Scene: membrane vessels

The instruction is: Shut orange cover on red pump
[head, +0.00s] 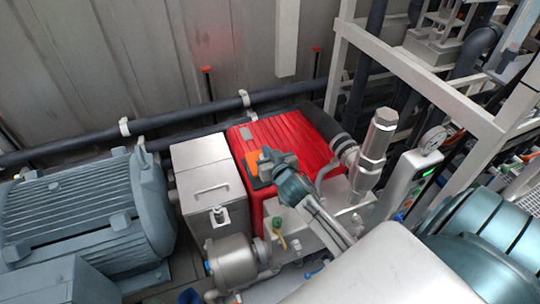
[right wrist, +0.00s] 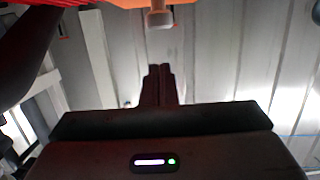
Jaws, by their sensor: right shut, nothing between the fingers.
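The red pump (head: 295,138) with its ribbed top stands in the middle of the head view. The small orange cover (head: 252,162) is on its top near the left front edge, partly hidden by my right gripper (head: 266,157). How far the cover stands open cannot be told. In the right wrist view the orange cover (right wrist: 205,4) shows at the top edge, with a grey knob-like part (right wrist: 160,18) below it. My right gripper (right wrist: 158,72) is shut and empty, its fingertips close to that part with a visible gap in this view. My left gripper is out of view.
A grey metal box (head: 208,172) and a large blue-grey motor (head: 85,215) stand left of the pump. A steel cylinder (head: 372,150) and a white frame (head: 415,80) stand to the right. Dark pipes (head: 75,148) run along the wall behind.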

